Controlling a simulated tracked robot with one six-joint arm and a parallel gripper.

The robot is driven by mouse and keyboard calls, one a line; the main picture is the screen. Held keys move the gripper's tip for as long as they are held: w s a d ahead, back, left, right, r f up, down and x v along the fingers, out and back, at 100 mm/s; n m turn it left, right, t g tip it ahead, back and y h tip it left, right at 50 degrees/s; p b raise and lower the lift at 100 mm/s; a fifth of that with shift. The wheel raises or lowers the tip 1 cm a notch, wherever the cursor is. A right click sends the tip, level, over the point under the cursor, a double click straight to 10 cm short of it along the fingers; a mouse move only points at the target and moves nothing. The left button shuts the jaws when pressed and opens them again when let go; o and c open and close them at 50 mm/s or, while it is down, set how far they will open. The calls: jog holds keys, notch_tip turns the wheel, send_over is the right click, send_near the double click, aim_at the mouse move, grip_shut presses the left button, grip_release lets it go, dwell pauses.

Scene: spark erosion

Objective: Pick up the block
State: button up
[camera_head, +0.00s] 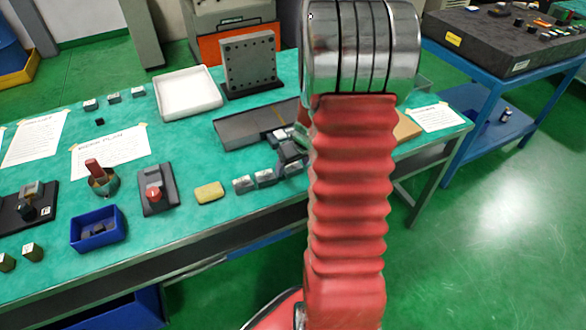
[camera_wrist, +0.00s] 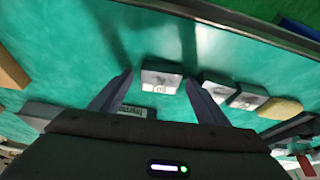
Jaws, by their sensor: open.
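In the wrist view a small grey block (camera_wrist: 161,77) with a pale label lies on the green table top. My gripper (camera_wrist: 159,79) is open, with one finger on each side of this block; contact is not clear. In the head view my gripper (camera_head: 291,150) is small, dark and partly hidden behind my red arm. A block (camera_head: 293,168) shows just below it. Two similar grey blocks (camera_head: 243,184) and (camera_head: 265,178) lie to its left; they also show right of the fingers in the wrist view (camera_wrist: 218,85).
A yellow sponge-like piece (camera_head: 209,193) lies left of the blocks, and also shows in the wrist view (camera_wrist: 281,107). A grey plate (camera_head: 240,132) lies behind them. A white tray (camera_head: 188,93) and a blue bin (camera_head: 98,229) stand further left. The table's front edge (camera_wrist: 245,32) is close.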

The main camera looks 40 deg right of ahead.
aim_at(293, 167)
jog(key=c, duration=1.6)
jog(key=shift+r, duration=0.15)
notch_tip(293, 167, up, 10)
jog(key=shift+f, duration=0.1)
dwell(0.4)
jog(key=shift+w+a+f+n+y, duration=0.3)
jog(key=shift+w+a, duration=1.6)
jog(key=shift+a, duration=3.3)
jog(key=shift+w+a+f+n+y, duration=0.1)
jog(key=shift+w+a+f+n, duration=0.4)
jog(key=shift+w+a, duration=3)
jog(key=shift+w+a+f+n+y, duration=0.1)
jog(key=shift+w+a+f+n, duration=0.25)
jog(key=shift+a, duration=6.5)
